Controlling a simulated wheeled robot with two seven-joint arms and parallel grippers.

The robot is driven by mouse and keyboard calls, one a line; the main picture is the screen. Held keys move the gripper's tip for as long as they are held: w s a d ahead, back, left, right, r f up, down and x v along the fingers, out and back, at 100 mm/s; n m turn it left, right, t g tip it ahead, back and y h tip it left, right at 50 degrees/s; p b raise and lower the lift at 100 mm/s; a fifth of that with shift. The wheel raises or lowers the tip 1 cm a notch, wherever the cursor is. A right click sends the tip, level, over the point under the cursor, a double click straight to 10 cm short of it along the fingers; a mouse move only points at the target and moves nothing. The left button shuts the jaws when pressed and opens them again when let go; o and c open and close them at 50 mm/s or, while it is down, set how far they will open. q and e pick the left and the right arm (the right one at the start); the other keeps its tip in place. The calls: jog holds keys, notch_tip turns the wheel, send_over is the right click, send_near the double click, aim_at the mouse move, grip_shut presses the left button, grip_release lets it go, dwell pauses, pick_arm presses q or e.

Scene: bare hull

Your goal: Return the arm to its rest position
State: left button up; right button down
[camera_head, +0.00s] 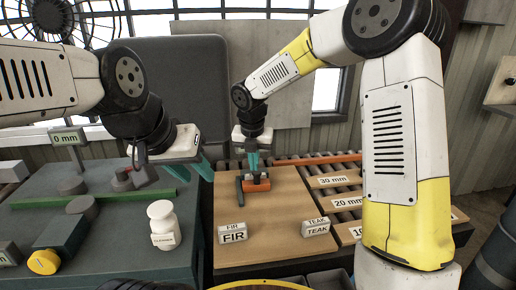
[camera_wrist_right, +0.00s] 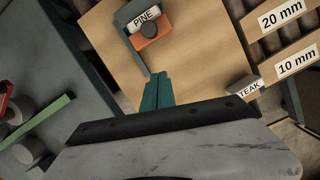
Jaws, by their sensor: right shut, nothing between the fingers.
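My right gripper (camera_head: 254,170) has teal fingers and points down over the far part of the wooden board (camera_head: 280,205). In the right wrist view its fingers (camera_wrist_right: 157,88) are together with nothing between them. An orange piece (camera_head: 256,185) lies near the fingertips in the head view; the right wrist view shows it apart from them, beside a PINE label block (camera_wrist_right: 143,16). My left gripper (camera_head: 206,168) hangs at the left, above the gap between the dark bench and the board. Its teal fingers overlap, so its opening is unclear.
FIR (camera_head: 232,234) and TEAK (camera_head: 316,227) blocks stand on the board. A white bottle (camera_head: 163,224) stands on the dark bench (camera_head: 115,245). Rollers with thickness plates (camera_head: 334,181) lie at the right. The middle of the board is clear.

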jog(key=s+d+r+m+t, duration=0.1)
jog(key=s+d+r+m, duration=0.6)
jog(key=m, duration=0.4)
jog(key=s+d+r+m+t, duration=0.1)
jog(key=s+d+r+m, duration=0.4)
jog(key=s+d+m, duration=0.5)
jog(key=s+d+m+t+y, duration=0.1)
jog(key=s+m+y, duration=0.1)
jog(key=s+m, duration=0.6)
jog(key=m, duration=0.5)
jog(key=shift+r, duration=0.4)
